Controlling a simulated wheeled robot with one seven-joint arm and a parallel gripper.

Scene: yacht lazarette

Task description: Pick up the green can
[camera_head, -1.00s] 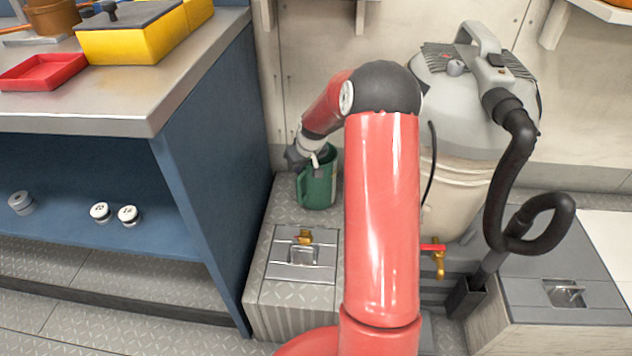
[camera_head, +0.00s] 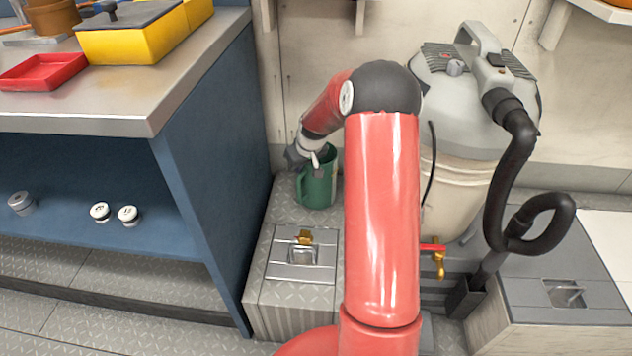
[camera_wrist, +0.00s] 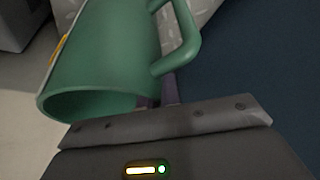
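The green can (camera_head: 318,188) stands upright on the diamond-plate top of a low locker, beside the blue cabinet. It is open-topped, with a side handle and a pale label. In the wrist view the can (camera_wrist: 105,60) fills the upper left, its open rim towards me and its handle curving out to the right. My gripper (camera_head: 316,160) is at the can's top, on the handle side. In the wrist view the fingers of my gripper (camera_wrist: 160,93) are close together at the handle, apparently shut on it; the fingertips are partly hidden by the can.
The blue cabinet (camera_head: 205,160) with its metal worktop stands close on the left. A wet-dry vacuum (camera_head: 465,130) with a black hose stands to the right. A metal hatch with a latch (camera_head: 302,262) lies in front of the can. A brass tap (camera_head: 438,260) sticks out beside my arm.

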